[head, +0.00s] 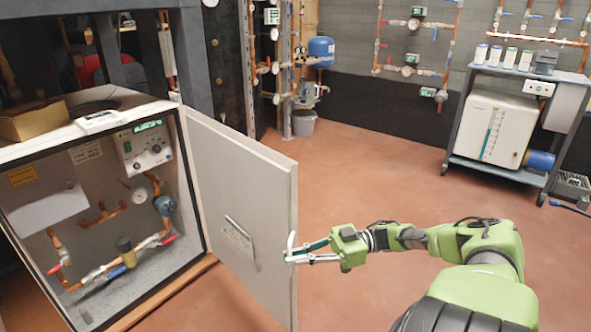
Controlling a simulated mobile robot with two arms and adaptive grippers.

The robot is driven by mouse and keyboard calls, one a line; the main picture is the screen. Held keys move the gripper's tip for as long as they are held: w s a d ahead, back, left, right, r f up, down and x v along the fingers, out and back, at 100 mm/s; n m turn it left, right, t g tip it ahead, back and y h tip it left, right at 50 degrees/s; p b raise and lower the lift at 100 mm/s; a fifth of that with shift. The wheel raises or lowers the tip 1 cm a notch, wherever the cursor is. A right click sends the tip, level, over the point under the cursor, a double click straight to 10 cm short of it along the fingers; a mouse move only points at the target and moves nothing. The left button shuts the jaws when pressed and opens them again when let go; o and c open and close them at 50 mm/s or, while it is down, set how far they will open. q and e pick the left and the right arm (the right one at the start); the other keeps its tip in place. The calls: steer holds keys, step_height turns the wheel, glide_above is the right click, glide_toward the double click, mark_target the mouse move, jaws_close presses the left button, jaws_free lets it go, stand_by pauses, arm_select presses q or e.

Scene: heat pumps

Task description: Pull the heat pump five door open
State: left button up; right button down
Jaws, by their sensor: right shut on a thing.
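The heat pump (146,105) stands at the left as a white-topped cabinet with its inside showing. Its grey door (220,170) is swung well open, hinged at the cabinet's right side, with a handle or label plate (239,231) on its face. My right gripper (290,250) comes from the right and is shut on the door's free outer edge. The far fingertip is partly hidden at the edge. My left gripper is not in view.
A cardboard box (33,121) and papers (101,121) lie on top of the cabinet. A grey bucket (304,122) stands at the back. A cart (455,125) with a white unit (492,128) stands at the right. The red floor (365,180) between is clear.

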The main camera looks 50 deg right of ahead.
steer(key=shift+w+d+r, duration=0.15)
steer(key=shift+w+d, duration=0.05)
steer(key=shift+w, duration=0.05)
steer(key=c, duration=2.5)
jaws_free()
steer(key=shift+w, duration=0.15)
steer(key=shift+a, duration=0.1)
steer(key=shift+v, duration=6.05)
steer(key=shift+a, duration=0.1)
